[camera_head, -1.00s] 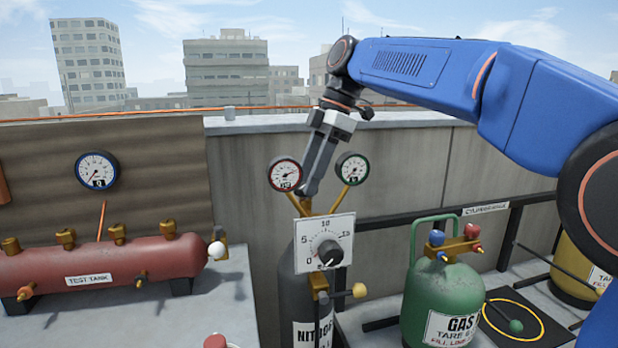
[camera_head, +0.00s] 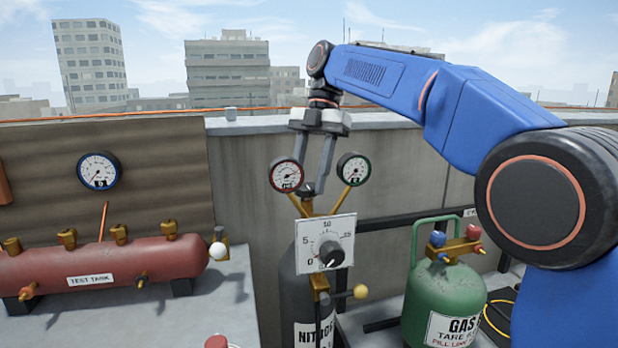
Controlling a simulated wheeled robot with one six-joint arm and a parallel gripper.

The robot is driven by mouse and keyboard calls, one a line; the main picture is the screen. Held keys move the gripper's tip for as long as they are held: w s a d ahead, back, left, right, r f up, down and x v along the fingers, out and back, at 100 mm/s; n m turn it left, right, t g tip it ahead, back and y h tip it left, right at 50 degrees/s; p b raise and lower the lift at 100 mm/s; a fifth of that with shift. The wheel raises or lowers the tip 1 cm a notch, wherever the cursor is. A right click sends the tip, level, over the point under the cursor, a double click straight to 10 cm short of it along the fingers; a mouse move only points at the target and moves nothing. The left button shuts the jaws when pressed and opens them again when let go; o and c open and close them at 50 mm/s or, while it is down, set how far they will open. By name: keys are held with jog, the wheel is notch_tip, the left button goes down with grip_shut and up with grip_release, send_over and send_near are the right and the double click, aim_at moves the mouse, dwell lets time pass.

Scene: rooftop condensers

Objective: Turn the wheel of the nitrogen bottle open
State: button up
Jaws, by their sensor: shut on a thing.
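The dark grey nitrogen bottle (camera_head: 307,290) stands upright at the centre, its label partly cut off by the lower edge. Its wheel is a small dark piece (camera_head: 307,188) at the top of the brass fittings, mostly hidden between my fingers. My gripper (camera_head: 311,184) points down from above, with one finger on each side of the wheel, shut on it. Two round gauges, one red-rimmed (camera_head: 287,174) and one green-rimmed (camera_head: 354,168), flank the fingers closely. A white dial plate with a black knob (camera_head: 331,252) sits in front, below the wheel.
A green gas cylinder (camera_head: 440,295) with red and blue valve knobs stands to the right, below my arm. A red test tank (camera_head: 105,268) lies at the left, with a blue-rimmed gauge (camera_head: 99,170) above it. A concrete parapet (camera_head: 240,165) runs behind.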

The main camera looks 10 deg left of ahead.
dwell(0.5)
jog(key=o, duration=1)
jog(key=shift+o, duration=0.2)
